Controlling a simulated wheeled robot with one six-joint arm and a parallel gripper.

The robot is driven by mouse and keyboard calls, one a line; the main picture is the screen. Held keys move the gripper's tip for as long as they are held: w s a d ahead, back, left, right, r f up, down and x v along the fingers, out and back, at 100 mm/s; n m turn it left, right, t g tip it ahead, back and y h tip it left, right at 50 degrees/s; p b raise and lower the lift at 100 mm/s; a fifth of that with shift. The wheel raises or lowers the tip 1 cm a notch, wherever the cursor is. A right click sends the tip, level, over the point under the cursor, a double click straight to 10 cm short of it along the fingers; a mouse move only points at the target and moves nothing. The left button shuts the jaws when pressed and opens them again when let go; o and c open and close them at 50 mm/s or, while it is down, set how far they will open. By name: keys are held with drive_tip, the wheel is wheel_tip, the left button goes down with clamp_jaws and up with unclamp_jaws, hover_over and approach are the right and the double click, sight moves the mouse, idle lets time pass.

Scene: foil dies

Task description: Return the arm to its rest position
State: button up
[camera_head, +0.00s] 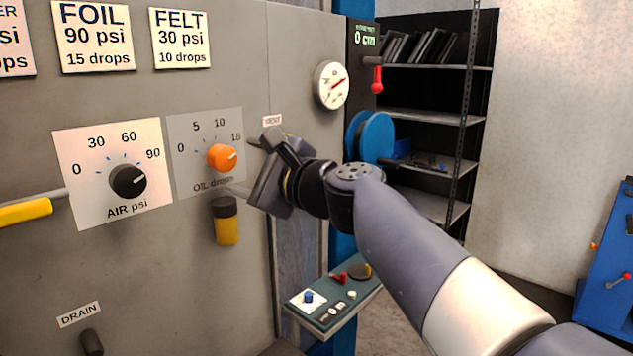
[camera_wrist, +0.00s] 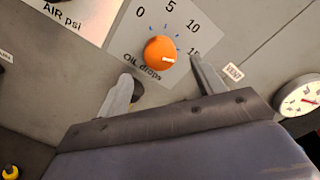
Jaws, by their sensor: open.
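My arm reaches in from the lower right of the head view. My gripper (camera_head: 262,164) is close to the grey panel, just right of the orange oil knob (camera_head: 222,158). In the wrist view my gripper (camera_wrist: 160,85) is open, with its two fingers apart and nothing held between them. The orange oil knob (camera_wrist: 160,53) shows beyond the fingers, clear of them; its pointer is near the 15 mark. The black air knob (camera_head: 128,181) points near 90.
A small control box (camera_head: 333,296) sits below my arm. Dark shelves (camera_head: 430,116) stand behind. A yellow handle (camera_head: 25,212) sticks out at left.

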sight(227, 160)
drive_tip(key=p+x, duration=0.1)
drive_tip(key=x, duration=0.6)
drive_tip(key=shift+w+a, duration=0.2)
drive_tip(key=shift+a, duration=0.05)
drive_tip(key=shift+d, duration=0.1)
